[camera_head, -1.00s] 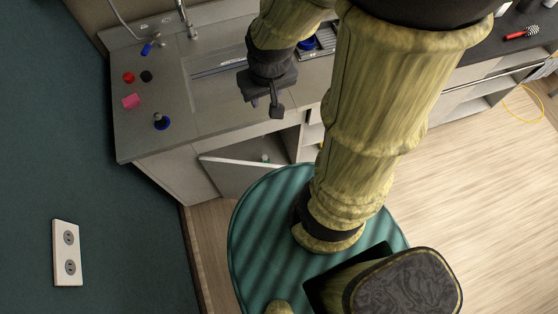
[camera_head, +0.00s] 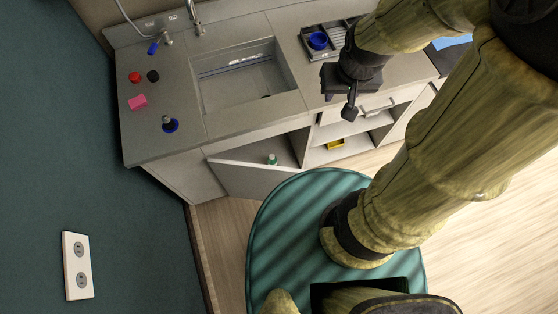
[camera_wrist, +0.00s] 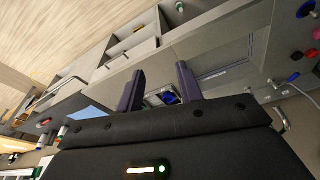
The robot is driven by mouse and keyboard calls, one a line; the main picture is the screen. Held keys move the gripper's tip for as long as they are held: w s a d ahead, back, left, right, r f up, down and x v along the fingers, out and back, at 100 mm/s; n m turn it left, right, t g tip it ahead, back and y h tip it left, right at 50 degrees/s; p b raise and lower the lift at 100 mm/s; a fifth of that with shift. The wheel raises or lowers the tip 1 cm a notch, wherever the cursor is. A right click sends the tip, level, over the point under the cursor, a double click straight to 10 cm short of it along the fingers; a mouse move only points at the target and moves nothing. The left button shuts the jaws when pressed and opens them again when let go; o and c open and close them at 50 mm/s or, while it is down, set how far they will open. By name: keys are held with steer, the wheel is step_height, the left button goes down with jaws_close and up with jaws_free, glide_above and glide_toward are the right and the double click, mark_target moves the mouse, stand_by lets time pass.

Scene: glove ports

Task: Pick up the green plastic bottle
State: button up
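The green bottle (camera_head: 272,159) is small in the head view, with a pale cap. It stands in the open cabinet below the sink, behind the open door (camera_head: 245,178). A small greenish-white item at the top of the wrist view (camera_wrist: 180,7) looks like the same bottle. My gripper (camera_head: 350,108) hangs in front of the counter, to the right of the bottle and well apart from it. In the wrist view my gripper's two dark fingers (camera_wrist: 160,88) are spread, with nothing between them.
The sink (camera_head: 245,80) is set in the grey counter. A pink block (camera_head: 138,102) and a blue-based brush (camera_head: 170,124) stand at the left. A yellow item (camera_head: 335,144) lies on an open shelf.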

steer(key=o, duration=0.4)
steer(key=shift+f, duration=0.2)
steer(key=w+d+f+n+b, duration=0.15)
steer(key=w+f+b, duration=0.25)
steer(key=f+b, duration=0.45)
steer(key=w+f+n+b, duration=0.25)
steer(key=f+b, duration=0.25)
steer(key=f, duration=0.6)
steer(key=n+t+y+b, duration=0.6)
steer(key=y+b, duration=0.4)
steer(key=b, duration=3.1)
glide_above(272, 161)
steer(key=s+d, duration=0.5)
steer(key=d, duration=0.2)
step_height(272, 161, down, 59)
steer(key=n, duration=0.1)
step_height(272, 161, down, 18)
steer(key=w+a+m+t+y+b, duration=0.1)
steer(key=t+b, duration=0.4)
steer(key=b, duration=1)
steer(key=shift+w+a+m+y, duration=0.4)
steer(key=shift+w+a+m, duration=0.4)
steer(key=shift+w+a, duration=0.1)
steer(key=shift+f, duration=0.1)
